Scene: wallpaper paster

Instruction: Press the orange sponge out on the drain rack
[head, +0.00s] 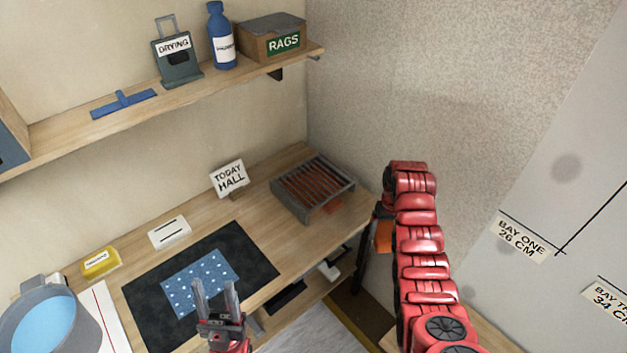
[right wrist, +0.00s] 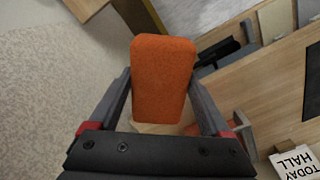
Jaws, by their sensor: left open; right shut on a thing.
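The orange sponge (right wrist: 163,80) is between the fingers of my right gripper (right wrist: 160,95), which is shut on it. In the head view the sponge (head: 383,237) shows partly behind my right arm, below the right gripper (head: 381,212). My left gripper (head: 215,288) is open and empty over the front of the blue dotted cloth.
The blue cloth (head: 200,278) lies on a dark mat (head: 255,262). A grey bucket of blue liquid (head: 88,308) stands at left. A yellow block (head: 100,261), white block (head: 169,232) and TODAY HALL sign (head: 229,178) line the bench. A shelf (head: 60,128) runs above.

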